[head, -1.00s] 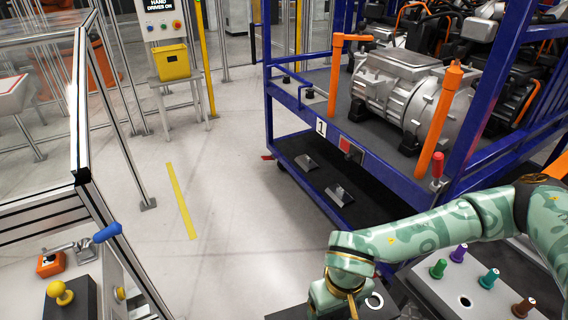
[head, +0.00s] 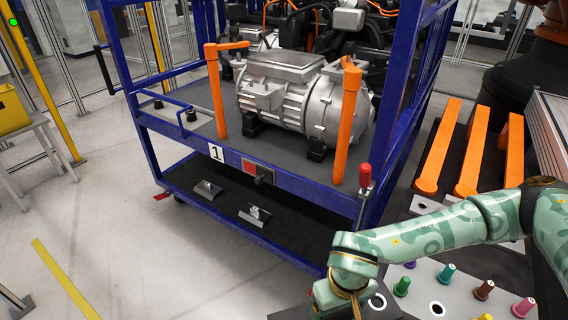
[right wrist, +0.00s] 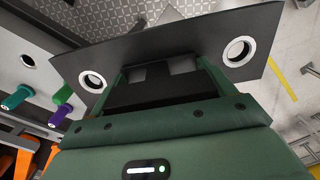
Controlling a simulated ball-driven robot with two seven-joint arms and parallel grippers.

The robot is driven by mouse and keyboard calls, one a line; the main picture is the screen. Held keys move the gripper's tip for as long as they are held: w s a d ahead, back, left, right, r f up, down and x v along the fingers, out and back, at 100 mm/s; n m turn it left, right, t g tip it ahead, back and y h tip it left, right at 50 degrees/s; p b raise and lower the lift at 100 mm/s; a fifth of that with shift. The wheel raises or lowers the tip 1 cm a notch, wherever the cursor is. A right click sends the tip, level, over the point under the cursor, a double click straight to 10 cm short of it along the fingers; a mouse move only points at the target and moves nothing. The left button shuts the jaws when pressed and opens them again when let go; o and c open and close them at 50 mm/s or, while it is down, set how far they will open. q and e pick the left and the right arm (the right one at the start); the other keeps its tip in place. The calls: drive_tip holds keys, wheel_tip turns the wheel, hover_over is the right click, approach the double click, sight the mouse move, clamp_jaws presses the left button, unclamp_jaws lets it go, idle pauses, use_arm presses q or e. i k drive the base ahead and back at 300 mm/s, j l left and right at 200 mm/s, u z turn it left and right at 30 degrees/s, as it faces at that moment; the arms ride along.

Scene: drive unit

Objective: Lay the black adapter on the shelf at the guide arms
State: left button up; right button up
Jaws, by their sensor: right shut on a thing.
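The black adapter (right wrist: 205,45) is a flat dark plate with two white-ringed holes. My right gripper (right wrist: 158,75) is shut on its middle, between the two holes. In the head view the adapter (head: 388,312) shows only partly at the bottom edge, with one ring visible beside my right gripper (head: 345,297). Several orange arms (head: 478,152) lie side by side on a dark and grey surface (head: 425,204) at the right. Two upright orange posts (head: 349,125) stand on the blue cart. I cannot tell which of these are the guide arms. My left gripper is not in view.
The blue cart (head: 300,193) carries a silver drive unit (head: 290,95); its dark lower shelf (head: 225,215) holds two small metal blocks. A grey panel with coloured pegs (head: 447,272) lies right of my gripper. Open floor (head: 130,250) is at left.

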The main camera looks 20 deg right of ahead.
sight(460, 254)
drive_tip(key=i+j+z, duration=0.1)
drive_tip(key=z, duration=0.35)
drive_tip(key=i+j+z, duration=0.25)
drive_tip(key=z, duration=0.2)
drive_tip(key=i+j+z, duration=0.15)
drive_tip(key=z, duration=0.3)
drive_tip(key=i+j+z, duration=0.1)
drive_tip(key=j+z, duration=0.3)
drive_tip(key=i+j+z, duration=0.15)
drive_tip(key=j+z, duration=0.15)
drive_tip(key=i+j+z, duration=0.25)
drive_tip(key=k+j, duration=0.1)
